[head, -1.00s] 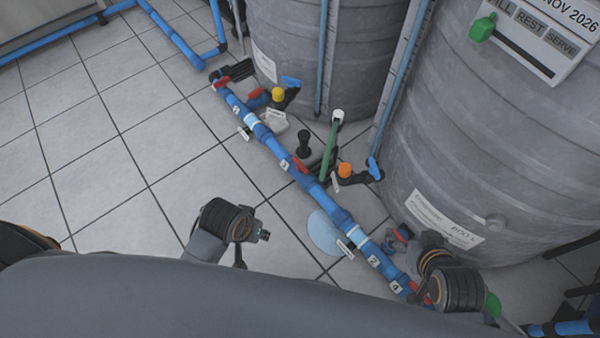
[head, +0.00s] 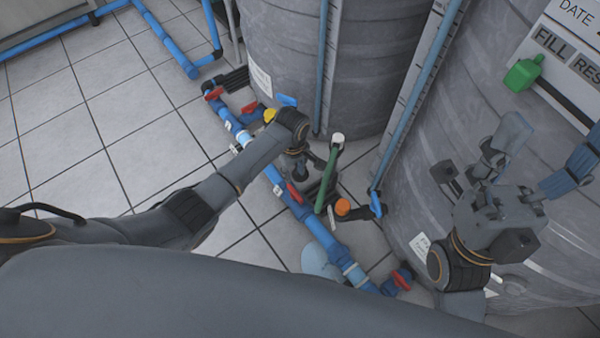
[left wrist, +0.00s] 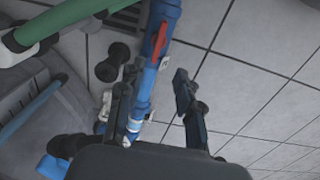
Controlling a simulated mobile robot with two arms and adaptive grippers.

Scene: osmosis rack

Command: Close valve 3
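A red valve handle (head: 295,193) sits on the blue pipe (head: 320,236) beside a small label too small to read now; an earlier view shows a 3 there. In the left wrist view the red handle (left wrist: 160,40) lies roughly along the pipe. My left gripper (head: 306,166) hangs above the pipe near this handle. In the left wrist view my left gripper (left wrist: 155,92) is open, with pipe visible between its fingers and the handle beyond the tips. My right gripper (head: 550,148) is open and empty, raised before the right tank.
Another red handle (head: 402,280) is on the pipe's near end, and more are at its far end. A green pipe (head: 327,180), an orange-capped fitting (head: 343,207) and a dark knob (left wrist: 113,62) stand close by. The grey tank (head: 400,240) bounds the right; tiled floor is clear left.

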